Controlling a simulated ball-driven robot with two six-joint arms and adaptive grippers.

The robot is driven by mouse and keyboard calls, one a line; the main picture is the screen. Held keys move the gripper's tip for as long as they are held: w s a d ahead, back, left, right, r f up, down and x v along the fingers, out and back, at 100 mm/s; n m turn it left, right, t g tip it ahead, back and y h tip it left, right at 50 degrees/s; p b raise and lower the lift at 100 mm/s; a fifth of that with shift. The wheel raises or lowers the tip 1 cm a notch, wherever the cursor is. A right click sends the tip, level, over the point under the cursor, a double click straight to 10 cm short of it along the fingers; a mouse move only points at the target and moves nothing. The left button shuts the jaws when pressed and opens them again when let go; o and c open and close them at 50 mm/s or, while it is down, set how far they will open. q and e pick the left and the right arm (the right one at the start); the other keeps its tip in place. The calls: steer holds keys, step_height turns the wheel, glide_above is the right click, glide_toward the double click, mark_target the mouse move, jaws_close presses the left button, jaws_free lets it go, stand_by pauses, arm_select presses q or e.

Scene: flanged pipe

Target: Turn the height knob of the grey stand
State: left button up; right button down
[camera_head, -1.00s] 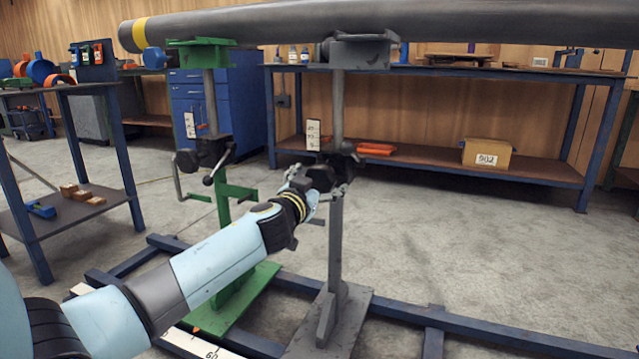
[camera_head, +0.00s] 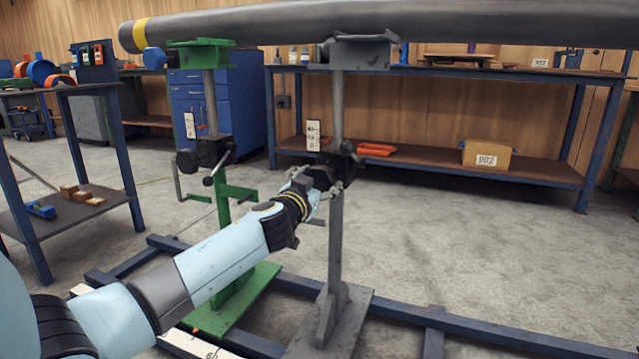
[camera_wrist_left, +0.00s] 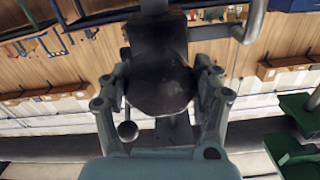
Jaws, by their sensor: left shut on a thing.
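The grey stand (camera_head: 336,245) stands upright on a flat foot, its saddle under the long grey pipe (camera_head: 470,24). Its dark round height knob (camera_wrist_left: 160,82) fills the middle of the left wrist view. It also shows partly behind my gripper in the head view (camera_head: 321,174). My left gripper (camera_head: 325,186) is shut on the knob, with one finger on each side of it, as the left wrist view (camera_wrist_left: 160,98) shows. My right gripper is out of view.
A green stand (camera_head: 222,195) with a crank is close on the left of the grey one. Blue floor rails (camera_head: 480,331) run past the stand feet. A workbench (camera_head: 450,173) with a box (camera_head: 487,154) is behind. Open floor lies to the right.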

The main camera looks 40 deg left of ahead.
arm_select(q)
steer(key=m, duration=0.7)
steer(key=shift+m, duration=0.3)
steer(key=m, duration=0.2)
steer(key=shift+a+m, duration=0.1)
steer(key=shift+m, duration=0.2)
steer(key=shift+s+m, duration=0.1)
steer(key=shift+m, duration=1.5)
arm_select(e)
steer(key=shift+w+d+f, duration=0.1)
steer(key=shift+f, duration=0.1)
arm_select(q)
steer(key=shift+m, duration=0.3)
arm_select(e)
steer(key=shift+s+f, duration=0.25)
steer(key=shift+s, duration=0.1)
arm_select(q)
steer(key=o, duration=1)
steer(key=shift+o, duration=0.9)
steer(key=shift+r, duration=0.1)
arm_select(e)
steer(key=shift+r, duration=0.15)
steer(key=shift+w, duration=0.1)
